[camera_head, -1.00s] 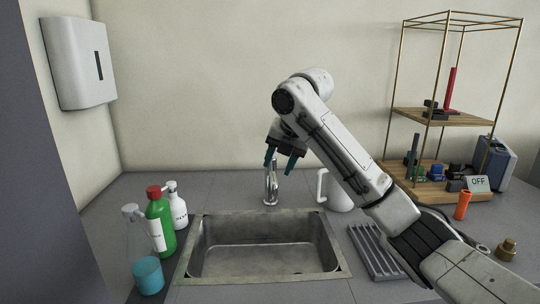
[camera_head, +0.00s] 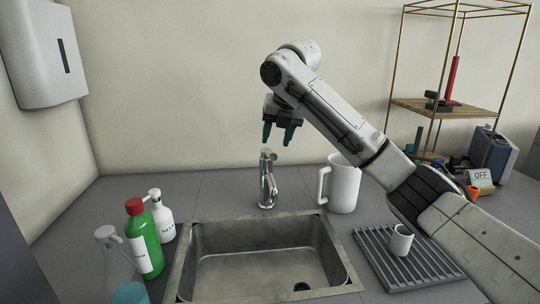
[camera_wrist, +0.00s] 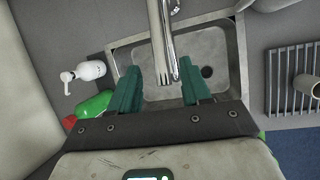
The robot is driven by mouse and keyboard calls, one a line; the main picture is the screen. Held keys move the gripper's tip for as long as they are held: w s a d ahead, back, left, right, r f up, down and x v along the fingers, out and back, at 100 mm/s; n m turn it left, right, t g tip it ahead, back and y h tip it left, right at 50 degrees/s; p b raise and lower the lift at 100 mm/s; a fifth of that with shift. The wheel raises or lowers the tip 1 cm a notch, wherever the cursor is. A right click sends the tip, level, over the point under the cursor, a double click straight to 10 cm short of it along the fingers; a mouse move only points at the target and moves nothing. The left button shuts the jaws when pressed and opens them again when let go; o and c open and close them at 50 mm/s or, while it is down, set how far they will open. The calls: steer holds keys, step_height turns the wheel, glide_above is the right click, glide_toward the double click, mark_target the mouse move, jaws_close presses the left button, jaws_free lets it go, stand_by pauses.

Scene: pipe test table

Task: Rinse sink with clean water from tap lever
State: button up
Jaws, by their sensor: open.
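The steel sink (camera_head: 180,284) is set into the grey counter, and its basin looks empty, with a dark drain at the right. The chrome tap (camera_head: 267,184) stands upright behind the sink's back rim. No water shows running from it. My gripper (camera_head: 277,143) is open and empty, pointing down above and slightly behind the tap. In the wrist view its two green fingers (camera_wrist: 158,92) are spread, with the tap (camera_wrist: 160,35) between and beyond them. I cannot tell the exact height gap between the fingers and the tap lever.
A white jug (camera_head: 345,186) stands right of the tap. A small white cup (camera_head: 401,241) rests on the drying rack (camera_head: 376,262). A green bottle (camera_head: 144,240) and white pump bottle (camera_head: 162,218) stand left of the sink. A brass-framed shelf (camera_head: 440,105) is at the right.

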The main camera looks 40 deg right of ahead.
mark_target(269, 154)
steer(key=x, duration=0.8)
steer(key=shift+p, duration=0.35)
steer(key=shift+c, duration=0.5)
steer(key=shift+r, duration=0.1)
jaws_close()
